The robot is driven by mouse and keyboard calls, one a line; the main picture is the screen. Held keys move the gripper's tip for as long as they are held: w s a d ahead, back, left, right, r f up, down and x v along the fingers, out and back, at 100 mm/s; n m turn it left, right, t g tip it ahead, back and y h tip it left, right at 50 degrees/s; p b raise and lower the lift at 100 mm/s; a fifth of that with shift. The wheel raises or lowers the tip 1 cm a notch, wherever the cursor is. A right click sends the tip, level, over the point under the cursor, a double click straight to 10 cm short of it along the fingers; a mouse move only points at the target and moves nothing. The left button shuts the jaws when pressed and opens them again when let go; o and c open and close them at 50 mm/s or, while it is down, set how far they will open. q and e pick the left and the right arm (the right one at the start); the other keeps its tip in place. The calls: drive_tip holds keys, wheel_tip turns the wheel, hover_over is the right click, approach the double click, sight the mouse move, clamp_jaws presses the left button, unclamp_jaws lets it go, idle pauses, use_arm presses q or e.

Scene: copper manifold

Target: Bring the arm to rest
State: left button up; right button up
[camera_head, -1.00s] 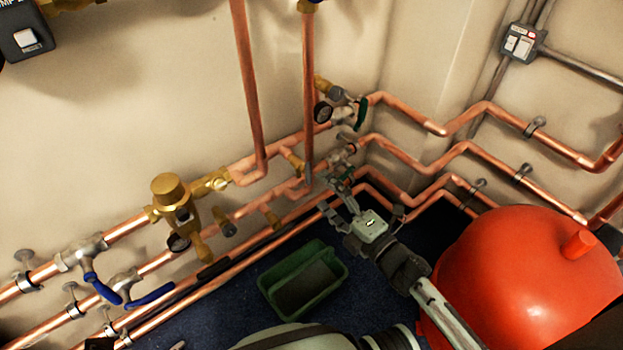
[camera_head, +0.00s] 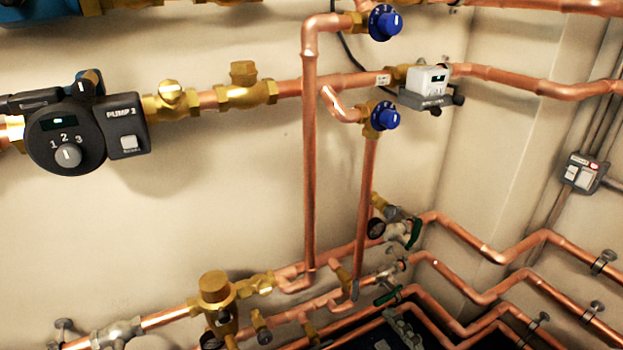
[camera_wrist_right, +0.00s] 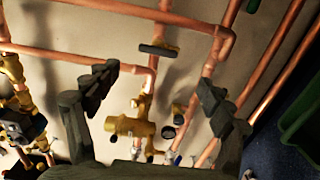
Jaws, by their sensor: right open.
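My right gripper (camera_wrist_right: 160,92) shows in the wrist view with its two dark fingers spread wide apart and nothing held between them. Copper pipes and a brass fitting (camera_wrist_right: 130,127) show beyond and between the fingers. In the head view only a part of my right gripper (camera_head: 398,324) shows at the bottom edge, just below the green-handled valves (camera_head: 388,297) on the lower pipes. Most of my right arm is cut off by the frame. My left gripper is in neither view.
Copper pipes (camera_head: 310,180) run along the wall and around the corner. A pump (camera_head: 68,140), blue knobs (camera_head: 385,116) and a grey switch box (camera_head: 583,174) are fixed there. A green bin (camera_wrist_right: 302,125) stands at the right of the wrist view.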

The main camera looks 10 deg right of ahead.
drive_tip(key=d+f+m+g+h+p, duration=0.1)
drive_tip(key=d+f+m+g+h, duration=0.3)
drive_tip(key=d+f+m+h, duration=0.6)
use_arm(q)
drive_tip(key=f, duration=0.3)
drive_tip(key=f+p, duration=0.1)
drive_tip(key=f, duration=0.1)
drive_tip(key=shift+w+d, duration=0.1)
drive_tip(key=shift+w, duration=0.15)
use_arm(e)
drive_tip(key=s+a+f+m+g+y, duration=0.1)
drive_tip(key=s+m+g, duration=0.3)
drive_tip(key=s, duration=0.3)
drive_tip(key=s+a+f+m+g+y, duration=0.1)
drive_tip(key=s+a+f+m+g, duration=0.1)
drive_tip(key=s+m+g, duration=0.3)
drive_tip(key=shift+s+a+m+g+y, duration=0.15)
drive_tip(key=shift+s+m+g+y, duration=0.35)
drive_tip(key=shift+s, duration=0.6)
